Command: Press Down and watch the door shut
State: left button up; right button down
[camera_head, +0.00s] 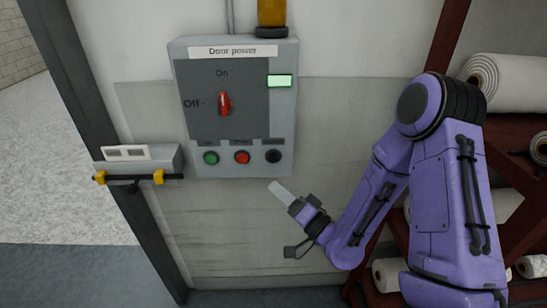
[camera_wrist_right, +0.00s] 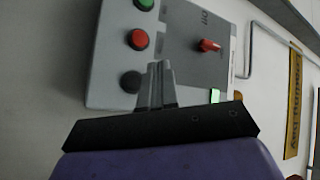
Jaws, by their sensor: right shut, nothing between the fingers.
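A grey control box (camera_head: 285,60) labelled "Door power" is on the wall. Its red rotary switch (camera_head: 224,104) stands upright towards "On", and a green indicator (camera_head: 279,81) is lit. Along its lower edge are a green button (camera_head: 210,158), a red button (camera_head: 242,157) and a black button (camera_head: 273,156); their small labels are not readable. My right gripper (camera_head: 279,190) is shut and empty, just below the black button and apart from it. In the right wrist view the fingertips (camera_wrist_right: 159,68) show beside the black button (camera_wrist_right: 131,82). My left gripper is out of view.
Left of the box is a dark upright frame (camera_head: 105,110), with pale ground (camera_head: 45,190) showing beyond it. A grey fitting with yellow clips (camera_head: 140,162) juts out there. A dark red rack with white rolls (camera_head: 505,85) stands at the right.

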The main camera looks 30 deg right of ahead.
aim_at(273, 157)
jog(key=shift+w+d+f+p, duration=0.1)
jog(key=shift+w+d+p, duration=0.2)
jog(key=shift+w+d, duration=0.7)
jog(key=shift+w+d+r+p, duration=0.1)
jog(key=shift+w+d+p, duration=0.35)
jog(key=shift+w, duration=1.1)
jog(key=shift+w+d+f+p, duration=0.1)
jog(key=shift+w+d+p, duration=0.1)
jog(key=shift+w+d, duration=0.85)
jog(key=shift+w+a, duration=0.2)
jog(key=shift+w, duration=0.15)
jog(key=shift+w+d, duration=0.15)
jog(key=shift+w, duration=0.05)
